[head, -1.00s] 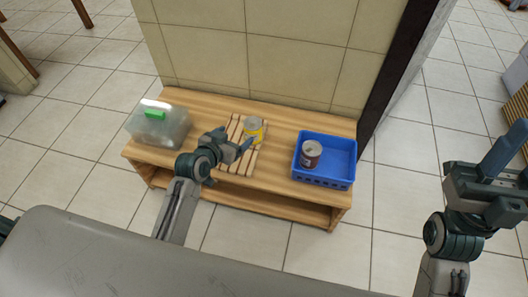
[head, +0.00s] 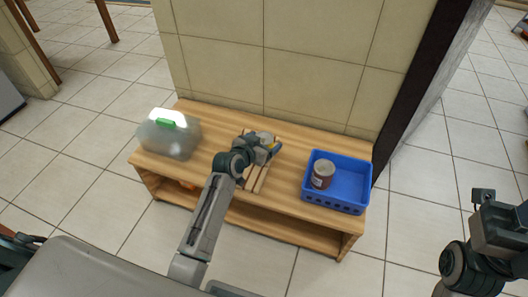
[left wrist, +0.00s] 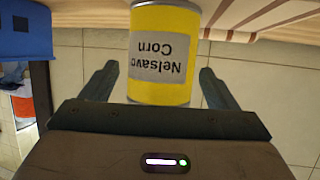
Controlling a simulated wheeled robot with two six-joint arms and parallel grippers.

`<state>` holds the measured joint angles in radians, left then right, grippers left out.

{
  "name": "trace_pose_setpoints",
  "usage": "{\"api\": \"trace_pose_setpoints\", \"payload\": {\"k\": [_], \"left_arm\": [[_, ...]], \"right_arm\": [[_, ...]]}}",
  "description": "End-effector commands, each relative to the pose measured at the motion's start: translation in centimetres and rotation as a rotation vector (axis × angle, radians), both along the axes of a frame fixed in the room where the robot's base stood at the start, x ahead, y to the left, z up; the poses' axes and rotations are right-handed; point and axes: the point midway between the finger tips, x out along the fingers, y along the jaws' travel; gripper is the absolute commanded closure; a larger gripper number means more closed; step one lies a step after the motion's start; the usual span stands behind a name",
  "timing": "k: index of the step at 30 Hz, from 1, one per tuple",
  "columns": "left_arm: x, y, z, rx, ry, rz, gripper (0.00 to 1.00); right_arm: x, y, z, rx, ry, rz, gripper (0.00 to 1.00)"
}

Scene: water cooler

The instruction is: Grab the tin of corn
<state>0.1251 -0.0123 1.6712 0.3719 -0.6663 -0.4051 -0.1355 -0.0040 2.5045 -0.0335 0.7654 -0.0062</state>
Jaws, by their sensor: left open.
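The yellow tin of corn (left wrist: 163,52), with a grey label that reads "Corn" upside down, stands between the fingers of my left gripper (left wrist: 157,82) in the left wrist view. The fingers are open, one on each side, with a visible gap to the tin.
A wooden bench (head: 222,173) stands against a tiled wall. A clear box with a green handle (head: 168,138) is on its left. A blue basket (head: 350,186) on its right holds a brown-red tin (head: 322,176). The floor in front is free.

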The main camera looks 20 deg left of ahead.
Motion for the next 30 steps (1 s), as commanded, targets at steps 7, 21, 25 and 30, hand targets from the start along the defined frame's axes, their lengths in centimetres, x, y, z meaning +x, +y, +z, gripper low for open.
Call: {"api": "trace_pose_setpoints", "payload": {"k": [7,21,25,30], "left_arm": [[0.7,-0.2,-0.2,0.000,0.000,0.000,0.18],[0.7,-0.2,-0.1,0.000,-0.001,0.001,0.73],[0.7,-0.2,-0.1,0.001,-0.001,0.001,0.73],[0.7,-0.1,0.9,0.001,-0.003,0.001,0.73]], "right_arm": [[0.0,0.0,-0.1,0.008,-0.001,-0.003,0.64],[0.0,0.0,0.1,0.010,-0.007,-0.003,0.64],[0.0,0.0,0.1,0.008,-0.007,-0.002,0.64],[-0.1,0.0,0.6,0.003,-0.006,0.000,0.64]]}}
